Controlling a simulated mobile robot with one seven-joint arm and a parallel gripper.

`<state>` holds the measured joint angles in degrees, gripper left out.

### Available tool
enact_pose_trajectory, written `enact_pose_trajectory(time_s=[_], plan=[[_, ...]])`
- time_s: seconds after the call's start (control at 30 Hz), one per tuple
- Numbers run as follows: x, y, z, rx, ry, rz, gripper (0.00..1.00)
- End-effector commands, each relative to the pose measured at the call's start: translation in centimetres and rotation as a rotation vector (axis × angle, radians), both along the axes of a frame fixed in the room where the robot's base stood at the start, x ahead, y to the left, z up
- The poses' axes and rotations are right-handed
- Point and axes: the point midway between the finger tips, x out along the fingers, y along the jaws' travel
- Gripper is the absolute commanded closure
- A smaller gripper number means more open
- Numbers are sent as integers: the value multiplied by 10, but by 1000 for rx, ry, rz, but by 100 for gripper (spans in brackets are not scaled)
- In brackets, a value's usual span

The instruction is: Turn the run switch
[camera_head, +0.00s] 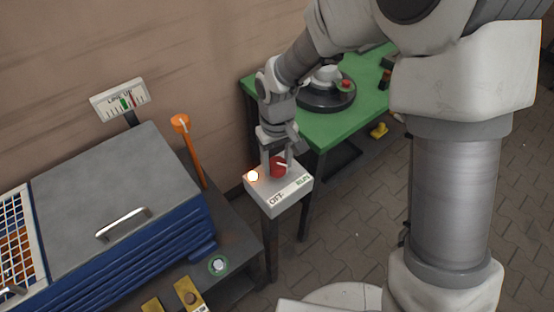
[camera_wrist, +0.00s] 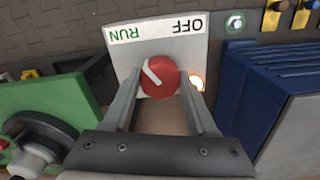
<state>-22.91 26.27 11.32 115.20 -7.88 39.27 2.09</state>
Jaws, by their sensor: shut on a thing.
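The run switch is a red round knob (camera_head: 278,168) with a white pointer mark, on top of a pale box (camera_head: 266,200) labelled OFF and RUN. In the wrist view the knob (camera_wrist: 163,86) sits between my fingers, and its white mark slants up and left, to the RUN side. My gripper (camera_head: 277,167) comes down from above and is shut on the knob, one finger on each side. The finger pair also shows in the wrist view (camera_wrist: 160,79).
A blue and grey machine (camera_head: 130,190) with a handle stands left of the switch. An orange lever (camera_head: 191,150) and a gauge sign (camera_head: 120,100) rise behind it. A green table (camera_head: 325,130) with a round dark device (camera_head: 325,97) stands behind right. Paved floor is open beyond.

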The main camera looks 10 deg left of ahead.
Motion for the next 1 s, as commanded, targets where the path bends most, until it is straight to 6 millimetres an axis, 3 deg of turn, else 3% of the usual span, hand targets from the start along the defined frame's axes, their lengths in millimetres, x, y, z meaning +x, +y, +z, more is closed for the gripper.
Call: enact_pose_trajectory(time_s=[0.33, 0.83, 0.87, 1.0], plan=[[1, 0, 1, 0, -2, 127, 98], [1, 0, 1, 1, -3, 147, 98], [1, 0, 1, 1, -3, 147, 40], [1, 0, 1, 1, -2, 146, 15]])
